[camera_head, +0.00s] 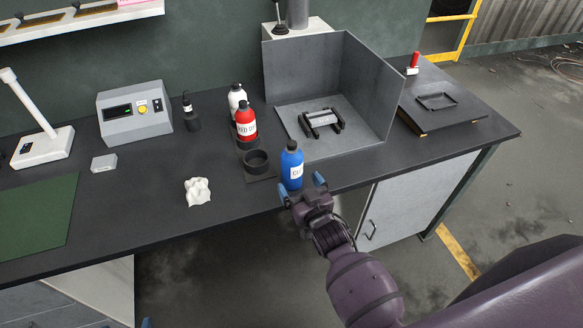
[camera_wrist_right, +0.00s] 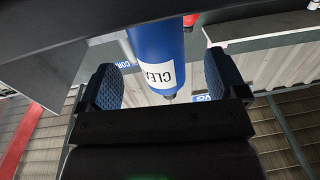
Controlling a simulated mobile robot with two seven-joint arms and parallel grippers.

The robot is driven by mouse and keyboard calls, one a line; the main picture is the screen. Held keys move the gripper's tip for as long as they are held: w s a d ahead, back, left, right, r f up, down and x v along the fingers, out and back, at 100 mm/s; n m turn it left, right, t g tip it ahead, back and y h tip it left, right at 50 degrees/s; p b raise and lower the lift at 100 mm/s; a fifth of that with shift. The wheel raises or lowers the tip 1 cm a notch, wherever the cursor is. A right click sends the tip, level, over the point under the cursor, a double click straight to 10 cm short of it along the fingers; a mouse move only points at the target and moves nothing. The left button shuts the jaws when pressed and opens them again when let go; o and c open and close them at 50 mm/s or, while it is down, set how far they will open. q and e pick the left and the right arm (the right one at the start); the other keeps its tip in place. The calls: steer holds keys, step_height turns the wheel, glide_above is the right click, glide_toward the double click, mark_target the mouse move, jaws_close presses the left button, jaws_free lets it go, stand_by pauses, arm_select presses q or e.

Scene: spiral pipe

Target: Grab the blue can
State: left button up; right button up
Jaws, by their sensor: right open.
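The blue can (camera_head: 292,168) with a white label and dark cap stands upright near the front edge of the dark workbench (camera_head: 234,212). My right gripper (camera_head: 302,187) is open at the near side of the can, its blue finger pads spread apart. In the right wrist view, the blue can (camera_wrist_right: 158,52) appears upside down, between the lines of the two open fingers (camera_wrist_right: 165,85); I cannot tell how deep it sits between them. A small blue tip of my left gripper (camera_head: 147,323) shows at the bottom edge of the head view; its jaws are not readable.
A black ring holder (camera_head: 257,162) is left of the can, with a red bottle (camera_head: 246,121) and a white bottle (camera_head: 236,97) behind. A grey open-front enclosure (camera_head: 350,85) stands behind right. A crumpled white cloth (camera_head: 198,191) lies left. A cabinet (camera_head: 410,205) is below the bench.

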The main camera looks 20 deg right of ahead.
mark_target(297, 176)
steer(key=shift+w+r, duration=0.15)
steer(key=shift+w, duration=0.3)
steer(key=w, duration=0.4)
steer(key=shift+a+r+p, duration=0.2)
steer(key=shift+r+p, duration=0.15)
steer(key=shift+r, duration=0.05)
steer(key=shift+w, duration=0.3)
steer(key=c, duration=1.2)
steer(key=shift+r, duration=0.1)
